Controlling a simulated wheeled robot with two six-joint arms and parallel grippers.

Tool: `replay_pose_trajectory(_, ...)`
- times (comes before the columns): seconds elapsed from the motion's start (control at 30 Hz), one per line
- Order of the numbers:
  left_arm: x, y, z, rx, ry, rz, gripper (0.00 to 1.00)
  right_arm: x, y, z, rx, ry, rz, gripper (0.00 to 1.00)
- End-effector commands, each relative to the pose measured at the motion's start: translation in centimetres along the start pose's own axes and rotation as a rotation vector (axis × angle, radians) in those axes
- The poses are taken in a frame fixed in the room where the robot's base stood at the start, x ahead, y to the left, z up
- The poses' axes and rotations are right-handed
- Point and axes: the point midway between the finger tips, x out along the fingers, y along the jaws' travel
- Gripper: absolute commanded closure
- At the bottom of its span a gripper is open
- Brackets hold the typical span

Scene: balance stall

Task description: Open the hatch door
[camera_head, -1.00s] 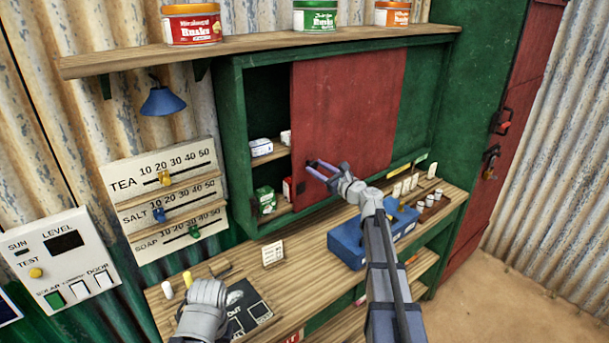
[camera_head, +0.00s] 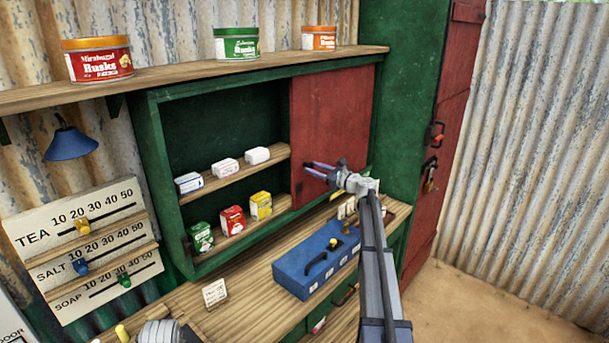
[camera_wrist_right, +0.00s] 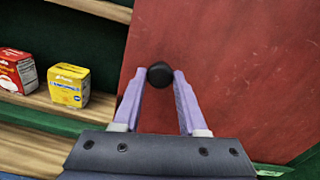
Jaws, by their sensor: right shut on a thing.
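The hatch door is a red sliding panel (camera_head: 330,125) in a green cupboard frame. It stands at the right end of the frame, and the left and middle of the cupboard are open. My right gripper (camera_head: 306,168) is at the panel's lower left. In the right wrist view the panel (camera_wrist_right: 230,70) fills the right side, and my right gripper (camera_wrist_right: 160,82) is shut on a round black knob (camera_wrist_right: 160,75) on it. My left arm shows only as a grey part at the bottom edge of the head view; its fingertips are hidden.
Inside the cupboard, white boxes (camera_head: 225,167) stand on the upper shelf, and green, red and yellow boxes (camera_head: 260,204) below. A blue box (camera_head: 315,258) with a black handle sits on the counter under the panel. A shelf (camera_head: 190,80) with tins runs above.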

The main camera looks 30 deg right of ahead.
Motion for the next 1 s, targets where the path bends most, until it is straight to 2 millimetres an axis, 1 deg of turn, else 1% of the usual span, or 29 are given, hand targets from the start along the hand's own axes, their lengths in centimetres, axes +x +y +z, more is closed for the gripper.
replay_pose_trajectory(0.03,0.00,0.00,0.00,0.000,0.000,0.000,1.00,0.10,-0.71,-0.18,-0.002,0.001,-0.002,1.00)
replay_pose_trajectory(0.2,0.00,0.00,0.00,0.000,0.000,0.000,1.00,0.03,-1.43,-0.34,-0.002,0.001,-0.001,1.00)
replay_pose_trajectory(0.57,0.00,0.00,0.00,0.000,0.000,0.000,1.00,-0.01,-1.47,-0.35,-0.002,0.001,-0.001,1.00)
replay_pose_trajectory(0.6,0.00,0.00,0.00,0.000,0.000,0.000,1.00,0.00,-1.47,-0.35,-0.002,0.001,0.000,0.57)
replay_pose_trajectory(0.83,0.00,0.00,0.00,0.000,0.000,0.000,1.00,0.01,-1.44,-0.34,-0.001,0.000,0.000,0.31)
replay_pose_trajectory(0.87,0.00,0.00,0.00,0.000,0.000,0.000,1.00,0.01,-1.44,-0.34,-0.001,0.000,0.000,0.29)
replay_pose_trajectory(1.0,0.00,0.00,0.00,0.000,0.000,0.000,1.00,0.02,-1.42,-0.33,-0.001,0.000,0.000,0.29)
